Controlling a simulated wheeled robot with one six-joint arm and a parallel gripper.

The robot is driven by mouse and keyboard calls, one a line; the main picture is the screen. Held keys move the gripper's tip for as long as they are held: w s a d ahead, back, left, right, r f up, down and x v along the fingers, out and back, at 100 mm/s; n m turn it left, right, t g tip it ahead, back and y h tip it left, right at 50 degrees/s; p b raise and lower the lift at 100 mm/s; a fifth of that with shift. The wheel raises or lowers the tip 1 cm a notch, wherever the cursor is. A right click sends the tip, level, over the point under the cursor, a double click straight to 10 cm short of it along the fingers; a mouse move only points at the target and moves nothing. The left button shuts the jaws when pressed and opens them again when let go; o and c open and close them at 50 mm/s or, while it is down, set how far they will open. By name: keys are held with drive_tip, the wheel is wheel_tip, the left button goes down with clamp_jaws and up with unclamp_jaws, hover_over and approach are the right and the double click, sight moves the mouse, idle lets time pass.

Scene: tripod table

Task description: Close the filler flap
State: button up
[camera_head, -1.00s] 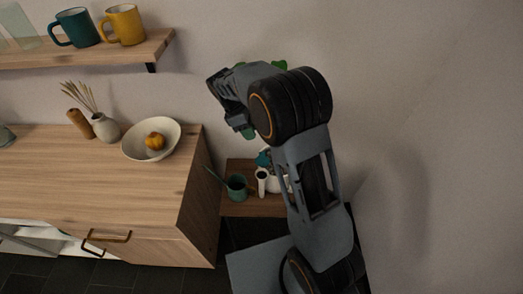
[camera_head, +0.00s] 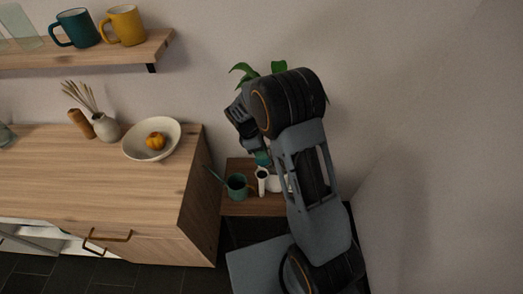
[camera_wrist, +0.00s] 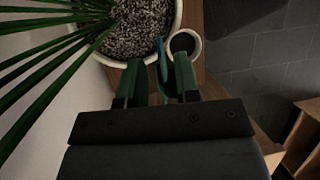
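In the wrist view, a white-rimmed round opening with a dark inside (camera_wrist: 185,43) sits beside the plant pot (camera_wrist: 178,14); it looks like the filler tube. A narrow teal piece, apparently the filler flap (camera_wrist: 162,56), stands up between the opening and the pot, not covering the opening. My gripper (camera_wrist: 160,66) is open, its two green fingers apart, with the teal piece in view between them; I cannot tell whether they touch it. In the head view, the white filler tube (camera_head: 262,182) and teal flap (camera_head: 262,158) show below my wrist; my arm hides most of the pot.
The small wooden table (camera_head: 248,207) also holds a teal cup (camera_head: 237,187) with something leaning in it, left of the tube. Long green leaves (camera_wrist: 45,65) spread at left in the wrist view. A wooden cabinet (camera_head: 120,195) stands left of the table; the wall is behind.

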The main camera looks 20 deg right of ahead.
drive_tip(key=shift+c, duration=0.3)
clamp_jaws()
drive_tip(key=shift+f+b, duration=0.1)
drive_tip(key=shift+b, duration=0.2)
